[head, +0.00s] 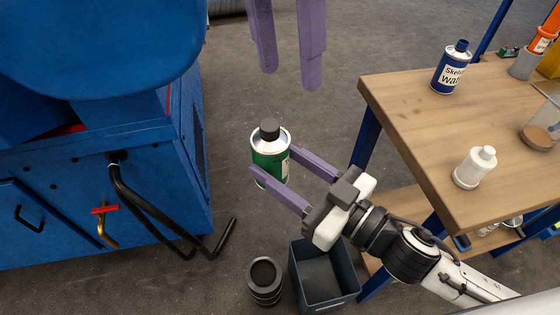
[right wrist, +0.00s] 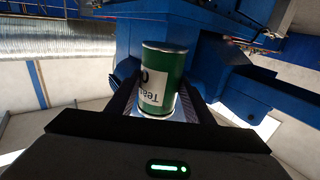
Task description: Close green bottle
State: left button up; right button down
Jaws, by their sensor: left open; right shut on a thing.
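The green bottle (head: 270,160) is a green and white can with a silver top. A dark cap (head: 269,128) sits on its top; I cannot tell how tight it is. My right gripper (head: 276,168) is shut on the bottle's sides and holds it upright above the floor. In the right wrist view the bottle (right wrist: 161,80) is between the fingers, its label upside down and the cap not visible. My left gripper (head: 290,80) is open and empty, above and beyond the bottle in the picture, apart from it.
A blue machine (head: 100,190) with black pipes stands at the left. A wooden workbench (head: 410,115) at the right bears a blue bottle (head: 451,67) and a white bottle (head: 474,168). A dark bin (head: 322,275) and a black canister (head: 264,281) stand below.

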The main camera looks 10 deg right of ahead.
pick_arm(q)
jog(key=s+d+r+g+h, duration=0.2)
jog(key=s+d+g+h, duration=0.4)
jog(key=d+g+h, duration=0.5)
jog(key=w+a+f+n+t+h, duration=0.2)
jog(key=w+a+n+t+h, duration=0.2)
jog(key=w+n+t+h, duration=0.35)
jog(key=w+a+f+n+t+h, duration=0.1)
jog(key=w+a+n+t+h, duration=0.3)
jog(key=w+n+t, duration=0.5)
jog(key=w+a+f+n+t+y, duration=0.1)
jog(key=a+f+n+t+y, duration=0.55)
jog(key=f+n, duration=0.4)
jog(key=w+a+f+n+t+y, duration=0.1)
jog(key=a+f+n+t+y, duration=0.5)
jog(key=f, duration=0.7)
jog(key=s+a+f+n+g+y, duration=0.4)
jog(key=s+a+f+n, duration=0.1)
jog(key=s+f, duration=0.7)
jog(key=s+a+f+n+g+y, duration=0.4)
jog(key=s+a+f+n, duration=0.2)
jog(key=s+f, duration=0.6)
notch_tip(320, 180, down, 2)
jog(key=shift+s+a+f+y, duration=0.1)
jog(key=shift+s+a+y, duration=0.25)
jog(key=shift+a, duration=0.65)
